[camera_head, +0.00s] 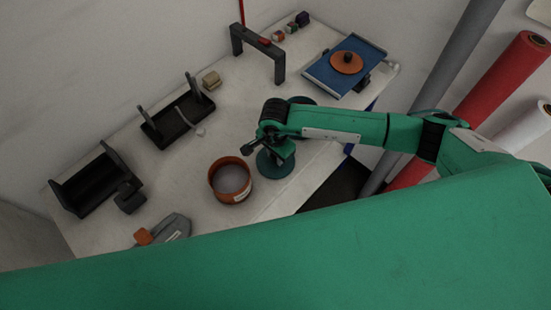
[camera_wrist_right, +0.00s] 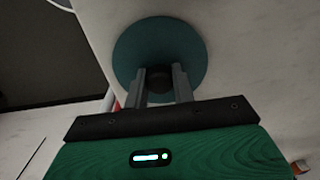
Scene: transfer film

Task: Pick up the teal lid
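The teal lid (camera_head: 272,170) is a round disc near the front right edge of the white table, partly hidden under my right gripper. In the right wrist view the lid (camera_wrist_right: 185,45) shows nearly whole, with its dark knob (camera_wrist_right: 159,82) between my two fingers. My right gripper (camera_head: 281,157) is over the lid. In the wrist view its fingers (camera_wrist_right: 160,72) stand a little apart, one on each side of the knob; whether they press on it cannot be told. My left gripper is not in view.
An open orange pot (camera_head: 231,197) stands just left of the lid. A dark teal round thing (camera_head: 303,100) is partly hidden behind my right arm. An orange lid (camera_head: 346,63) lies on a blue board (camera_head: 322,76). Black stands (camera_head: 180,120) are farther left.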

